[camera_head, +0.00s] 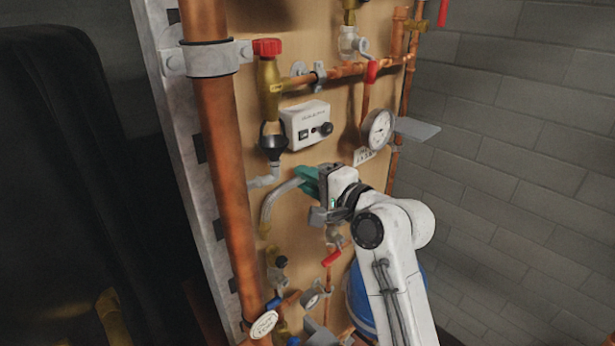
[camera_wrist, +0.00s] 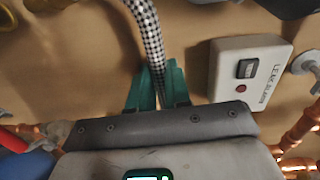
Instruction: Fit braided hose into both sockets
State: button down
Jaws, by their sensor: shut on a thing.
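The grey braided hose (camera_head: 272,205) curves in an arc in front of the board in the head view. One end lies at my gripper (camera_head: 307,180) and the arc drops to a brass-coloured end at lower left. My gripper's teal fingers are shut on the hose. In the wrist view the checkered hose (camera_wrist: 149,35) runs up from between the teal fingers (camera_wrist: 158,88) and out of the top edge. I cannot tell whether the lower end sits in a fitting. Neither socket can be clearly picked out, and my wrist and arm cover part of the board.
A white box (camera_head: 306,125) labelled as an alarm is above my gripper; it also shows in the wrist view (camera_wrist: 246,75). A blue vessel (camera_head: 357,300) stands below.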

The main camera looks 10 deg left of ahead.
jog(key=shift+s+r+h+p, duration=0.1)
jog(key=shift+r+h+p, duration=0.1)
jog(key=shift+h+p, duration=0.3)
jog(key=shift+d+g+h, duration=0.15)
jog(key=shift+g+h, duration=0.25)
jog(key=shift+g, duration=0.1)
jog(key=shift+f, duration=1.9)
dwell(2.2)
jog(key=c, duration=1)
grip_release()
jog(key=shift+f, duration=0.1)
jog(key=v, duration=0.8)
jog(key=shift+s+d, duration=0.15)
dwell(0.4)
